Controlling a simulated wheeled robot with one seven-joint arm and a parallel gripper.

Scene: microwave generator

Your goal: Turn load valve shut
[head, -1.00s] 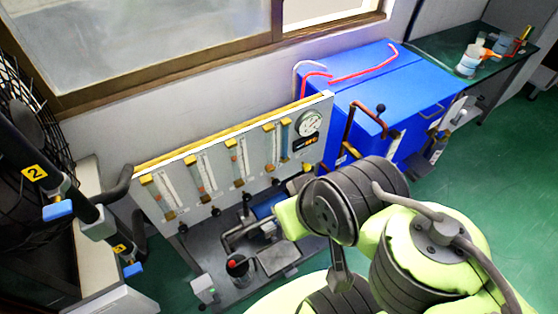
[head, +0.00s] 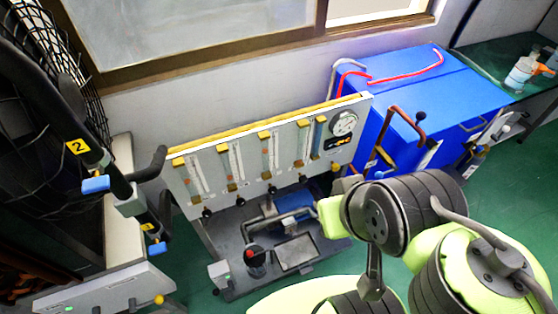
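No part is marked as the load valve, so I cannot tell which it is. Candidates in the head view include a blue handle (head: 95,185) by a yellow "2" label on black pipework at the left, and a second blue handle (head: 157,249) lower down. Several black knobs sit along the bottom of the flowmeter panel (head: 222,165), and a black-balled lever (head: 421,116) stands by the blue cabinet. My arm is folded at the lower right, apart from both blue handles.
A grey bench with a pump (head: 290,205) stands below the panel. The blue cabinet (head: 440,85) carries red hoses. A pale cabinet (head: 110,285) is at the lower left. A dark wire fan guard (head: 60,60) fills the upper left. Green floor (head: 505,200) is open at the right.

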